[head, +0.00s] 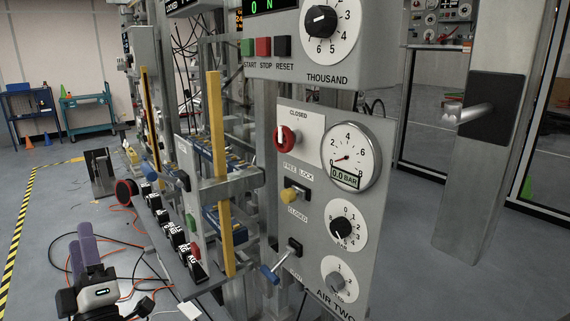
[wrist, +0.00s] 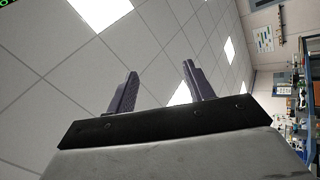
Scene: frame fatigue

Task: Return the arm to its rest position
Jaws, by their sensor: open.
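My gripper (head: 88,245) is at the lower left of the head view, with its two purple-grey fingers pointing up. It is held in front of the machine frame, apart from the panels. In the wrist view, the two fingers of my gripper (wrist: 158,88) stand wide apart with nothing between them. The gripper is open and empty, and the ceiling (wrist: 60,60) shows beyond it. Most of my arm is out of view.
A grey control panel (head: 310,205) with dials, a red knob (head: 286,138) and a blue-ended lever (head: 270,274) stands close on the right. Orange cables (head: 125,212) lie on the floor. Carts (head: 88,115) stand far left. Floor beside the yellow-black tape (head: 22,215) is clear.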

